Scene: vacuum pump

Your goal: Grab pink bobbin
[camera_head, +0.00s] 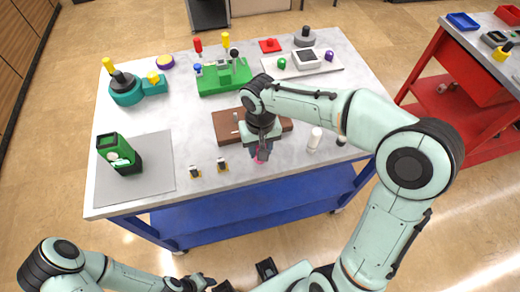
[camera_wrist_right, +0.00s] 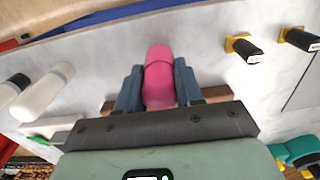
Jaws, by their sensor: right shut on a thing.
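The pink bobbin (camera_wrist_right: 158,76) sits between the two blue-grey fingers of my right gripper (camera_wrist_right: 157,88) in the right wrist view. The fingers touch it on both sides, and its rounded end sticks out past them. In the head view my right gripper (camera_head: 264,149) points down near the front edge of the table. Only a small pink part of the bobbin (camera_head: 261,157) shows there below the fingers. I cannot tell whether the bobbin still touches the table. My left gripper (camera_head: 205,281) is low at the bottom of the head view, away from the table; its fingers are too small to read.
A brown board (camera_head: 229,125) lies just behind my right gripper. White cylinders stand to its right (camera_head: 315,137), and two small black-and-yellow parts (camera_head: 222,164) to its left. A green fixture (camera_head: 226,76) stands farther back. A grey mat (camera_head: 160,164) bears a green-black box (camera_head: 118,154).

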